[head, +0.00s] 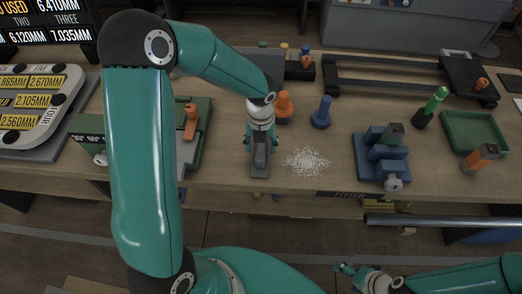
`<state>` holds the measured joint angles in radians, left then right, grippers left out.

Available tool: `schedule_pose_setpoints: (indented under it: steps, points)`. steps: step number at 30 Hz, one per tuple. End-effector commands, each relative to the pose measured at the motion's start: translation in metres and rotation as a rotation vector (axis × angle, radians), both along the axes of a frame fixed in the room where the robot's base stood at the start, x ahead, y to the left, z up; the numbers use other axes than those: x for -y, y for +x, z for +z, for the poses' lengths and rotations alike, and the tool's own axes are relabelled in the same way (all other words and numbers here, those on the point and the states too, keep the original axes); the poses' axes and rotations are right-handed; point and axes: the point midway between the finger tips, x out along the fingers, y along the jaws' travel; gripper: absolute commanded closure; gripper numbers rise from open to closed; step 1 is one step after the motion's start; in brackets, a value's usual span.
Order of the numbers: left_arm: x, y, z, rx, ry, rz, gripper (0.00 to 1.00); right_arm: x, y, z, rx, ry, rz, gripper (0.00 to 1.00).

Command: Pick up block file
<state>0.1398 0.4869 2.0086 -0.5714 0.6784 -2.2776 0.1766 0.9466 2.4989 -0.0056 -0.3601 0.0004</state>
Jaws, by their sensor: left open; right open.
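A small grey block (260,160) with a lighter end stands on the workbench, left of the white pile; it looks like the block file, though I cannot be sure. My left gripper (260,145) points down right over it, with its fingers open on either side of the block's upper part. The gripper hides the far part of the block, and I cannot tell whether the fingers touch it. My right gripper (352,271) is open and empty at the bottom, in front of the bench edge and well away from the block.
A white pile of shavings (307,161) lies right of the block. A blue vise (382,160), an orange knob (284,107) and a blue knob (321,113) stand nearby. A green tray (474,131) is at right. A green machine (190,150) stands at left.

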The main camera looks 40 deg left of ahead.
Motion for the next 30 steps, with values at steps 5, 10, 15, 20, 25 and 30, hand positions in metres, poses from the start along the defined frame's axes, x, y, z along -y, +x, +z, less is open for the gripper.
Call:
schedule_pose_setpoints:
  steps: [5, 10, 15, 20, 25, 30]
  points:
    - [0.000, 0.000, -0.019, -0.001, -0.001, 0.000, 0.40, 0.000, 0.000, 0.001, 0.000, 0.000, 0.000, 0.26]
    - [0.000, 0.000, -0.021, 0.001, 0.001, -0.001, 0.40, 0.000, 0.000, 0.001, 0.000, 0.000, 0.000, 0.26]
    - [0.000, 0.000, -0.021, 0.001, 0.001, 0.000, 0.55, 0.000, 0.000, 0.001, 0.000, 0.000, 0.000, 0.26]
    - [0.000, 0.000, -0.021, 0.001, 0.001, 0.000, 0.81, 0.000, 0.000, 0.001, 0.000, 0.000, 0.000, 0.26]
    - [0.000, 0.000, -0.021, 0.001, 0.001, 0.000, 1.00, 0.000, 0.000, 0.001, 0.000, 0.000, 0.000, 0.26]
    - [0.000, 0.000, -0.020, 0.002, 0.000, 0.000, 1.00, 0.000, 0.000, 0.001, 0.000, 0.000, 0.000, 0.26]
